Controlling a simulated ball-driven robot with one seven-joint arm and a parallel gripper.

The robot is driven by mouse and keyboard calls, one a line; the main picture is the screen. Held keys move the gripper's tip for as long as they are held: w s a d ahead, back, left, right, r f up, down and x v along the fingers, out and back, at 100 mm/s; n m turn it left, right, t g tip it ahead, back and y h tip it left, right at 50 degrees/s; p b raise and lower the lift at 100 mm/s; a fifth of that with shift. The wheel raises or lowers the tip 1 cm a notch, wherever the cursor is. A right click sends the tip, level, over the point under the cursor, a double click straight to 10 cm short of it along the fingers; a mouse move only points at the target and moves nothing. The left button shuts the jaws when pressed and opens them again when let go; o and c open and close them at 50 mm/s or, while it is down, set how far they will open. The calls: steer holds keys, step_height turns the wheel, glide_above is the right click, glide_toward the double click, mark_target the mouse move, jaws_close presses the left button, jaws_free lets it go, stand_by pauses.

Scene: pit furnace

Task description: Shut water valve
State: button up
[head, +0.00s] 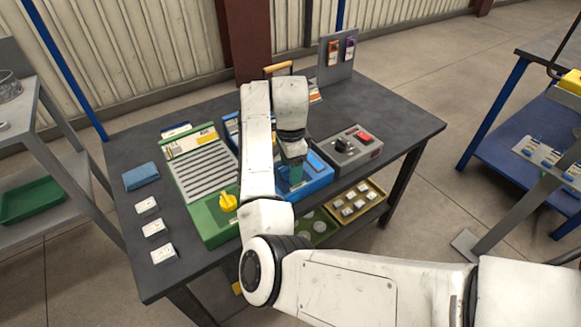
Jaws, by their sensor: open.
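A blue unit (318,178) stands on the dark table, partly hidden behind my arm. Its valve handle cannot be made out clearly. My gripper (294,158) points down over this unit, close to its top. It is open, its fingertips are hard to see, and I cannot tell whether it touches anything. To the left is a green slotted unit (203,178) with a yellow knob (228,202) at its front. No label is readable enough to say which one carries water.
The dark table (408,124) also holds a grey control box (348,149) with a black knob and red switch, a folded blue cloth (141,176) and white blocks (154,228) at left. An upright panel (337,62) stands behind. The table's right end is clear.

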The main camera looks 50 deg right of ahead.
steer(key=shift+f, duration=0.15)
steer(key=shift+c, duration=0.2)
steer(key=c, duration=1)
steer(key=shift+p, duration=0.3)
steer(key=n+p, duration=0.1)
steer(key=p, duration=0.1)
steer(key=n+p, duration=0.1)
steer(key=shift+r+n+p, duration=0.3)
steer(key=shift+r+p, duration=0.05)
steer(key=n+p, duration=0.5)
steer(key=p, duration=0.1)
steer(key=n+p, duration=0.2)
steer(key=n, duration=0.1)
steer(key=n+p, duration=0.2)
steer(key=p, duration=0.1)
steer(key=shift+w+f+n, duration=0.15)
steer(key=shift+w+n, duration=0.05)
steer(key=shift+n, duration=0.2)
steer(key=shift+w+f+n+p, duration=0.15)
steer(key=shift+n+p, duration=0.95)
steer(key=shift+n, duration=1.1)
